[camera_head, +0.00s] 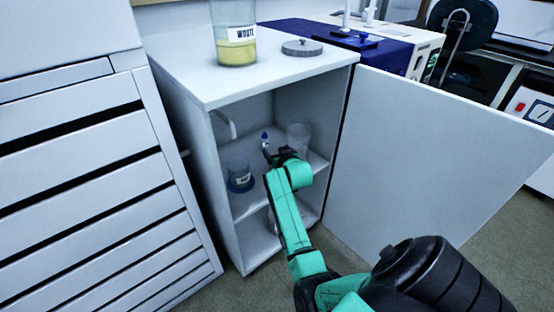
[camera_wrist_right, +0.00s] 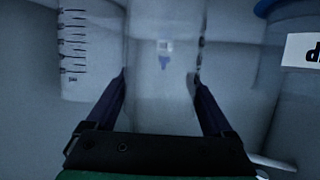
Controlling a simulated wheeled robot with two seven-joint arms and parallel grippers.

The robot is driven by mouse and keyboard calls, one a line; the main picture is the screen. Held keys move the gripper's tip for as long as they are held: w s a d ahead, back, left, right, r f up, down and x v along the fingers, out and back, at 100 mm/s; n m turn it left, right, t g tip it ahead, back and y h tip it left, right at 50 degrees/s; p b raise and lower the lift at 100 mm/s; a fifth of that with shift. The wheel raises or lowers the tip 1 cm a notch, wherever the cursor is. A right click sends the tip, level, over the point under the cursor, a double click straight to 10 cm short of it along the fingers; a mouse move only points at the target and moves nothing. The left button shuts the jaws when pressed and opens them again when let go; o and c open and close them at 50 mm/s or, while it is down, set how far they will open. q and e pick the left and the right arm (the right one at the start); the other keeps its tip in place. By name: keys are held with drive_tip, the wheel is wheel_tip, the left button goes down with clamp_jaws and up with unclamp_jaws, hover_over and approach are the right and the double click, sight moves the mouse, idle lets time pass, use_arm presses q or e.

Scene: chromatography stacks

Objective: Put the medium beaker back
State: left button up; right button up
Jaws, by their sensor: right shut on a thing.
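My right gripper (camera_head: 284,154) reaches into the open cabinet at its upper shelf. In the right wrist view the medium beaker (camera_wrist_right: 160,95), a clear glass vessel, stands between the two dark fingers, which are shut on it. A clear glass beaker (camera_head: 298,134) shows just behind the gripper in the head view; I cannot tell whether it is the held one or its neighbour. A graduated beaker (camera_wrist_right: 78,45) stands close beside the held one in the wrist view. My left gripper is not in view.
The white cabinet (camera_head: 228,98) has its door (camera_head: 420,150) swung wide to the right. A labelled jar with a blue base (camera_head: 240,178) stands on the shelf to the left of my gripper. The waste beaker (camera_head: 234,40) with yellow liquid and a grey disc (camera_head: 302,47) are on top.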

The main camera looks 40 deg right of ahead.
drive_tip(key=shift+f, duration=0.85)
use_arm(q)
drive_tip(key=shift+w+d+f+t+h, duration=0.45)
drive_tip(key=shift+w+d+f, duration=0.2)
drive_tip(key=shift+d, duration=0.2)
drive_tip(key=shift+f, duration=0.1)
use_arm(e)
drive_tip(key=shift+f, duration=0.1)
drive_tip(key=o, duration=1.4)
